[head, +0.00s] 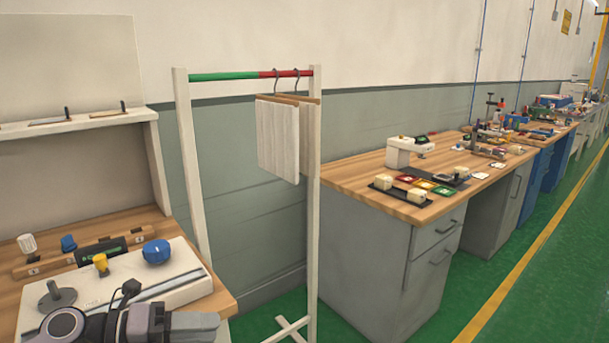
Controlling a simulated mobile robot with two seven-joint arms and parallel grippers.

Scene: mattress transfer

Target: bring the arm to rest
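My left arm comes in at the bottom left, and its dark grey gripper (196,322) points right at the lower edge of the frame. It is low in front of the wooden workbench (225,303), near the white panel box (180,270). The fingertips are partly cut off, so I cannot tell whether they are open or shut. I see nothing clearly held. My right gripper is not in view.
A white rack (313,200) with a green and red rail (225,76) holds pale hanging panels (278,138). The panel box carries a blue knob (156,251) and a yellow knob (100,262). More workbenches (365,185) stand right; green floor (540,270) is clear.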

